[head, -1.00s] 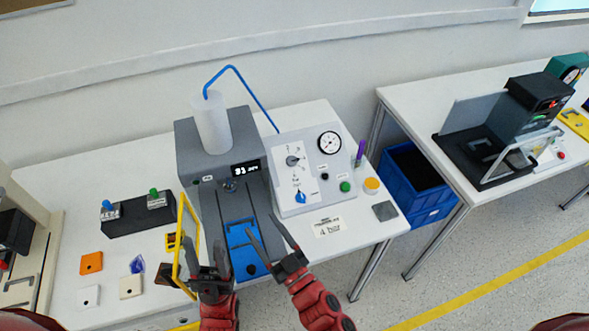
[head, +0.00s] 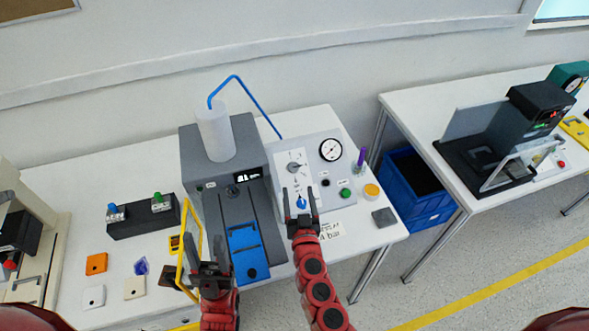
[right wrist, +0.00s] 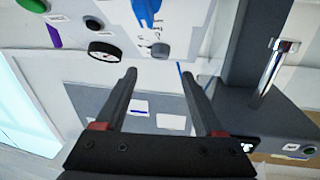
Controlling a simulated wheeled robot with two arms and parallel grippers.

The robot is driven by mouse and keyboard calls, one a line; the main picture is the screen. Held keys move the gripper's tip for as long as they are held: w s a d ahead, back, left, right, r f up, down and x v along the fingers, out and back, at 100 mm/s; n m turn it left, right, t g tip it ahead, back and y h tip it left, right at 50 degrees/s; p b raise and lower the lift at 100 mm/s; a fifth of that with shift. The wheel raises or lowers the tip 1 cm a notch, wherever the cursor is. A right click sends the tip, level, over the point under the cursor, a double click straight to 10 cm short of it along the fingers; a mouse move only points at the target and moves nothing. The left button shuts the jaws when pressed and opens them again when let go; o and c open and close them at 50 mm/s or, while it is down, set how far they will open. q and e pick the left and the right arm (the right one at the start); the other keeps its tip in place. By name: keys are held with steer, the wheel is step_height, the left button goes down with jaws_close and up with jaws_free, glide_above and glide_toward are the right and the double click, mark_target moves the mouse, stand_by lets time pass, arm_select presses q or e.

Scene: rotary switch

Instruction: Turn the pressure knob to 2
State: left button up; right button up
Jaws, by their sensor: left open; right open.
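A light panel (head: 325,160) on the table carries a grey knob (head: 296,167) with a printed scale and a blue knob (head: 301,203) below it. Which is the pressure knob, I cannot read. My right gripper (head: 300,192) is open over the panel; its fingers appear on either side of the blue knob, contact unclear. In the right wrist view the open fingers (right wrist: 158,74) are empty, with the blue knob (right wrist: 147,9) and grey knob (right wrist: 160,49) beyond the tips. My left gripper (head: 206,245) is open near a yellow frame (head: 186,268).
A round gauge (head: 330,149), black knob (head: 325,183), green button (head: 345,194) and yellow button (head: 371,191) lie to the right. A grey machine (head: 245,140) with a display stands left of the panel. A "4 bar" card (head: 330,231) is partly hidden.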

mark_target(294, 169)
steer(key=w, duration=0.5)
steer(key=w+a, duration=0.1)
steer(key=w, duration=0.2)
jaws_close()
